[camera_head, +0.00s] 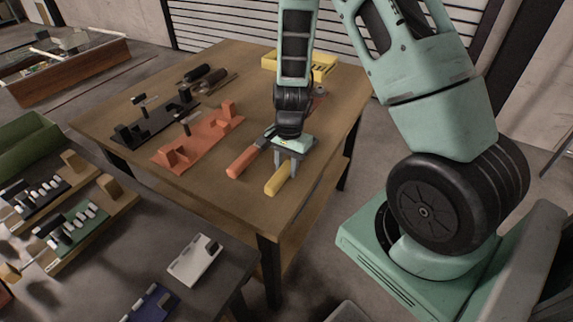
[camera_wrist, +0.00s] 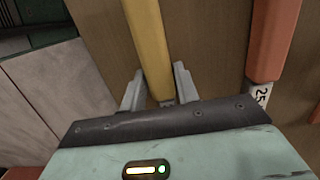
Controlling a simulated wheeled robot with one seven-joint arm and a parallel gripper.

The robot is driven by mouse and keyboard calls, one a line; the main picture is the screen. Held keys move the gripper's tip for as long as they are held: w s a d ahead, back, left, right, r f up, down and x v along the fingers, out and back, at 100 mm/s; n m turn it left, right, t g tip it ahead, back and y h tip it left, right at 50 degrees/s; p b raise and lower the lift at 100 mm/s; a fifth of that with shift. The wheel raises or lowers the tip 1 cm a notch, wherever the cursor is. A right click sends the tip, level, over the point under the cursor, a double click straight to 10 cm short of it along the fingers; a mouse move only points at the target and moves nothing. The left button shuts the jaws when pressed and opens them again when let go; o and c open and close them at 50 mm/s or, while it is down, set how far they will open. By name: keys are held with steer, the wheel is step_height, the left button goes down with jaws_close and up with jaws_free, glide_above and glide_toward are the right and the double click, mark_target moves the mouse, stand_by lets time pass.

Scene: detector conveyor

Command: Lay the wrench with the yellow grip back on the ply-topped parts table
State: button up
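The wrench with the yellow grip (camera_head: 279,178) lies at or just over the top of the wooden parts table (camera_head: 228,195), near its front right edge. The yellow grip (camera_wrist: 149,38) also shows in the wrist view, between my fingers. My gripper (camera_head: 287,162) points down with one finger on each side of the grip. The wrench's metal end is mostly hidden under my gripper. I cannot tell whether the wrench touches the table.
An orange-grip wrench (camera_head: 243,162) lies just beside, also in the wrist view (camera_wrist: 272,40). An orange rack (camera_head: 198,140) and a black rack (camera_head: 155,122) stand to the left. A yellow bin (camera_head: 325,62) is at the back. Bare wood lies toward the front.

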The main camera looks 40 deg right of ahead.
mark_target(288, 163)
steer(key=shift+o, duration=1.2)
step_height(288, 163, up, 13)
steer(key=d+p, duration=0.1)
steer(key=p, duration=0.1)
steer(key=s+a+r+n, duration=0.3)
steer(key=a+n, duration=0.2)
steer(key=a, duration=0.3)
steer(key=s+a+r+n, duration=0.2)
steer(key=a+r+n, duration=0.15)
steer(key=a, duration=0.45)
steer(key=s+a+r+n, duration=0.1)
steer(key=s+a+n, duration=0.3)
steer(key=s+n, duration=0.2)
steer(key=s+a+r+n, duration=0.2)
steer(key=s+a+n, duration=0.2)
steer(key=s+n, duration=0.3)
steer(key=shift+s+r+h, duration=0.25)
steer(key=shift+s+h, duration=0.05)
steer(key=shift+s, duration=0.25)
